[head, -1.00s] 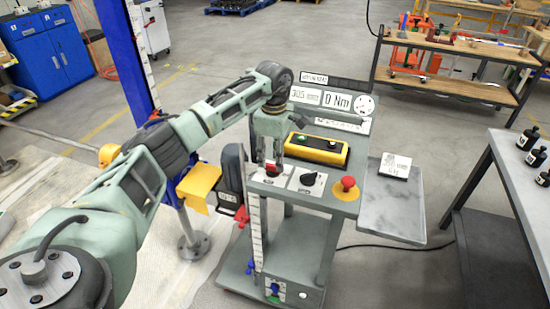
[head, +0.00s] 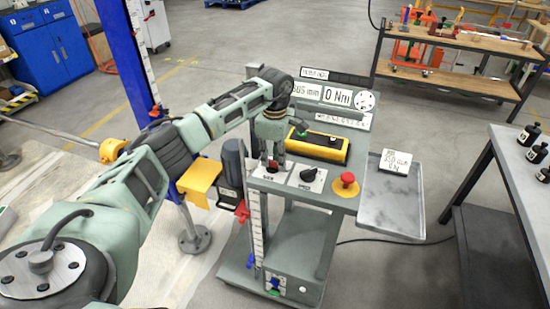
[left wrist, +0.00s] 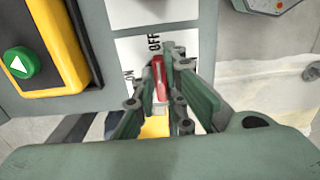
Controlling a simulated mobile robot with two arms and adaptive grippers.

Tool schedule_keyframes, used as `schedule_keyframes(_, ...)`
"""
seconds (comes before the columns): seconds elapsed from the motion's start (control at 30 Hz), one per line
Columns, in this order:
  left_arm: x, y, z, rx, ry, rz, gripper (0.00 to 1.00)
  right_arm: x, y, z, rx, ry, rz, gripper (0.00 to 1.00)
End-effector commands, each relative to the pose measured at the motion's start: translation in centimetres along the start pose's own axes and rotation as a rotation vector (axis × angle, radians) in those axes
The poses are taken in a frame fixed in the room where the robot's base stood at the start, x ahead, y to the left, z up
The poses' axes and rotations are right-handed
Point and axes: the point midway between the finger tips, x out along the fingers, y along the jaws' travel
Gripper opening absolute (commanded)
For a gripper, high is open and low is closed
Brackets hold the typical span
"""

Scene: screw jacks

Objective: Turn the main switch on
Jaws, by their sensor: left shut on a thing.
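The main switch is a red handle (left wrist: 159,78) on a white plate marked ON and OFF. In the left wrist view its long side runs up and down, with the upper end toward OFF. ON is printed to its left. My left gripper (left wrist: 160,92) is shut on this handle, with a finger on each side. In the head view my left gripper (head: 273,160) points down at the console's left front corner. Only a bit of the red handle (head: 272,168) shows below it. My right gripper is not in view.
Right of the switch are a black knob (head: 308,174) and a red emergency button (head: 346,181). Behind is a yellow button box (head: 318,147); displays (head: 335,97) stand at the back. A grey side tray (head: 393,205) holds a white card (head: 396,162). A grey bench (head: 525,190) stands farther right.

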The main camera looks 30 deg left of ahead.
Motion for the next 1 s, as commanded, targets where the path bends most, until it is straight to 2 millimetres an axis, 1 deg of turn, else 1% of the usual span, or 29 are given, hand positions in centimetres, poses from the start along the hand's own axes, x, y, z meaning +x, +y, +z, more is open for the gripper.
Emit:
schedule_keyframes(0.27, -0.1, 0.1, 0.0, -0.021, -0.001, 0.002, 0.0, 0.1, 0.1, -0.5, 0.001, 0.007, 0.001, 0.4)
schedule_keyframes(0.47, -0.1, 0.2, 0.0, -0.107, -0.001, 0.003, 0.0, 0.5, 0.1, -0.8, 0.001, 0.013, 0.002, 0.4)
schedule_keyframes(0.67, -0.1, 0.3, 0.0, -0.262, -0.002, 0.004, 0.0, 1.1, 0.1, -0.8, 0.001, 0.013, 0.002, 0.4)
schedule_keyframes(1.0, -0.2, 0.5, -0.1, -0.585, -0.003, 0.005, 0.0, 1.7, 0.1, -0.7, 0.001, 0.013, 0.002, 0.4)
